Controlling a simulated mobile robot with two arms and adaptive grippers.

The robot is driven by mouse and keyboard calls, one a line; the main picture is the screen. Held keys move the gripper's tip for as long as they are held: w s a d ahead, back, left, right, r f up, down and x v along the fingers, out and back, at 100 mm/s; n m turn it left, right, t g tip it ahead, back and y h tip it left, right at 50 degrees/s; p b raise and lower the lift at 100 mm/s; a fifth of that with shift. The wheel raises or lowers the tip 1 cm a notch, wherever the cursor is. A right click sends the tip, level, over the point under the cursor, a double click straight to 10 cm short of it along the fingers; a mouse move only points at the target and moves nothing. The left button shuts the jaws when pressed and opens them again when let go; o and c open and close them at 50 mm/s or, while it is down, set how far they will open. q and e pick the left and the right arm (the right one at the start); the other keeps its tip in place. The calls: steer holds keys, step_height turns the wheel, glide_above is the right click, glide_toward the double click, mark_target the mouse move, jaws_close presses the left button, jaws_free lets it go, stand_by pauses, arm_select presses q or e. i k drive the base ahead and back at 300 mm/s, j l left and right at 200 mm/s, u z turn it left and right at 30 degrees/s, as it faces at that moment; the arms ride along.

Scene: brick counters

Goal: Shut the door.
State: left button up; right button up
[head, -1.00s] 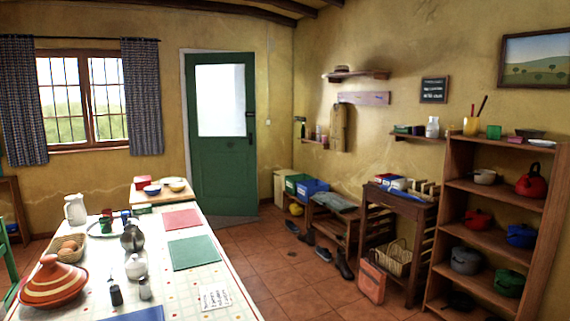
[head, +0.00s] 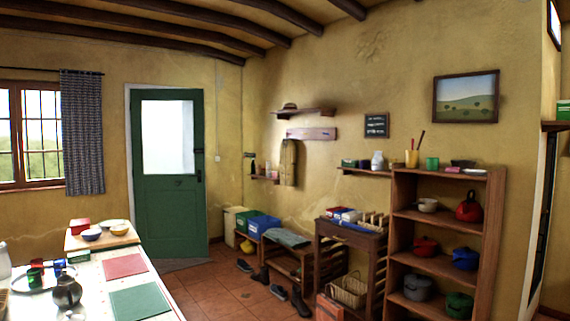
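The green door (head: 170,215) with a pale glass pane (head: 167,139) is in the far wall, left of the middle of the head view. Its dark handle (head: 199,176) is on its right side. A white frame (head: 128,150) shows along its left edge and top, but hardly along its right edge. I cannot tell for sure whether the door stands slightly ajar or is closed. Neither of my grippers is in view.
A table (head: 165,296) with dishes and mats stands at front left.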

mark_target(171, 209)
steer(key=i+l+z, duration=0.25)
steer(key=i, duration=0.35)
steer(key=i+l+z, duration=0.25)
steer(key=i, duration=0.4)
steer(key=i+z, duration=0.3)
steer(key=i, duration=0.35)
steer(key=i+j+u, duration=0.15)
steer(key=i+u, duration=0.8)
steer(key=i+l+u, duration=0.25)
steer(key=i+u, duration=0.2)
steer(key=i+j+z, duration=0.15)
steer(key=i, duration=0.4)
steer(key=i+j+z, duration=0.2)
steer(key=i+j, duration=0.25)
steer(key=i+j+z, duration=0.6)
steer(key=j+z, duration=0.2)
steer(key=i+j+z, duration=0.25)
steer(key=j, duration=0.15)
steer(key=j+z, duration=0.25)
steer(key=i+j+z, duration=0.1)
steer(key=j+z, duration=0.15)
steer(key=j, duration=0.3)
steer(key=j+z, duration=0.45)
steer(key=j, duration=0.65)
steer(key=k, duration=0.05)
